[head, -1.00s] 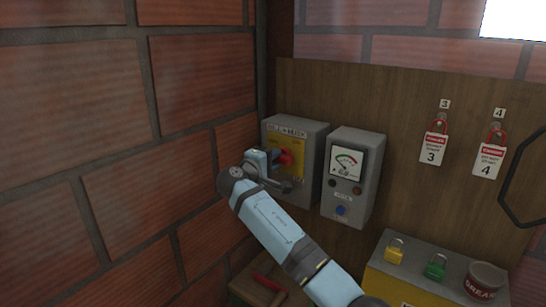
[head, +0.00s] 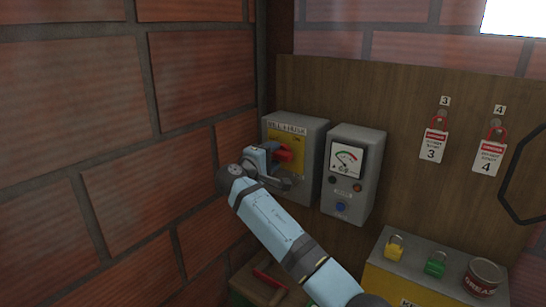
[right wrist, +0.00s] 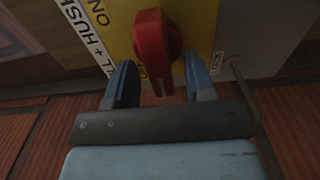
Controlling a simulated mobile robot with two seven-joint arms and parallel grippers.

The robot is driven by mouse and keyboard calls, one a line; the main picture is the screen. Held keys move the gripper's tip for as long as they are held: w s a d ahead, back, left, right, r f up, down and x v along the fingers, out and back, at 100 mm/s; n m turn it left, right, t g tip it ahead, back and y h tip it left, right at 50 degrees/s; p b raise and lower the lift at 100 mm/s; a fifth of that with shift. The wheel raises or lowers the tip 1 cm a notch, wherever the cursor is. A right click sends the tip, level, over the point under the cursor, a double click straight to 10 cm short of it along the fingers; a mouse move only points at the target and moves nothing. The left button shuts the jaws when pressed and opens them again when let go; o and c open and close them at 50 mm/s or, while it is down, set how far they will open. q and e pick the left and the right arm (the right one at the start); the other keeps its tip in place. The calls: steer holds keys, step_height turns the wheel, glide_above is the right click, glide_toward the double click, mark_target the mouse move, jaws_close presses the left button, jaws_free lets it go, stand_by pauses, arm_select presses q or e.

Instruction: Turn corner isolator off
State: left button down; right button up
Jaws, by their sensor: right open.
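The corner isolator (head: 314,148) is a grey box labelled MILL + HUSK with a yellow plate, mounted on the wooden board near the brick corner. My right gripper (head: 270,157) is at the front of the box and hides part of the plate. In the right wrist view the red handle (right wrist: 154,45) stands between the two open fingers (right wrist: 160,62), with gaps at both sides. The word ON shows on the plate there. My left gripper is not in view.
A grey meter box (head: 352,175) with a dial and blue button sits close to the right of the isolator. A brick wall (head: 150,180) is close on the left. Below right, a yellow box (head: 400,283) holds padlocks and a tin (head: 483,276).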

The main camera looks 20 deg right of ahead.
steer(key=b+v, duration=0.4)
steer(key=v, duration=0.9)
steer(key=shift+s+a, duration=0.15)
steer(key=shift+a, duration=0.05)
steer(key=shift+f, duration=0.1)
